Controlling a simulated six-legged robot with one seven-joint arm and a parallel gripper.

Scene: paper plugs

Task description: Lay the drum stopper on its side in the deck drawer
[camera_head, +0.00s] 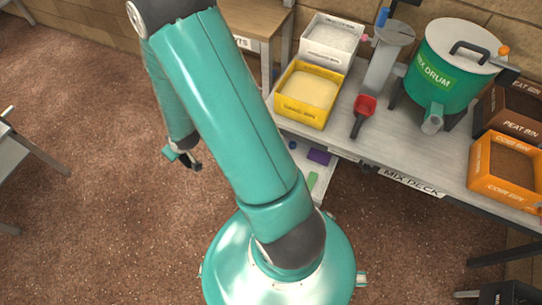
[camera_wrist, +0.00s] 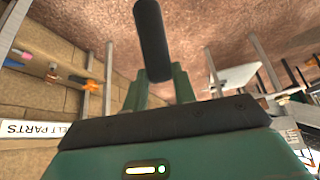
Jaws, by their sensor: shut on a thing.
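My gripper (camera_head: 188,158) hangs at the left of the arm over the brown floor, clear of the deck. In the wrist view my gripper (camera_wrist: 156,88) is shut on a dark, rod-like cylinder, which I take as the drum stopper (camera_wrist: 152,42); it sticks out past the fingers. In the head view only a small dark piece shows at the fingers. The deck drawer (camera_head: 327,184) is open below the front of the mix deck, pale inside, with a purple block and a green piece in it. My arm hides part of the drawer.
Open floor (camera_head: 90,220) lies to the left.

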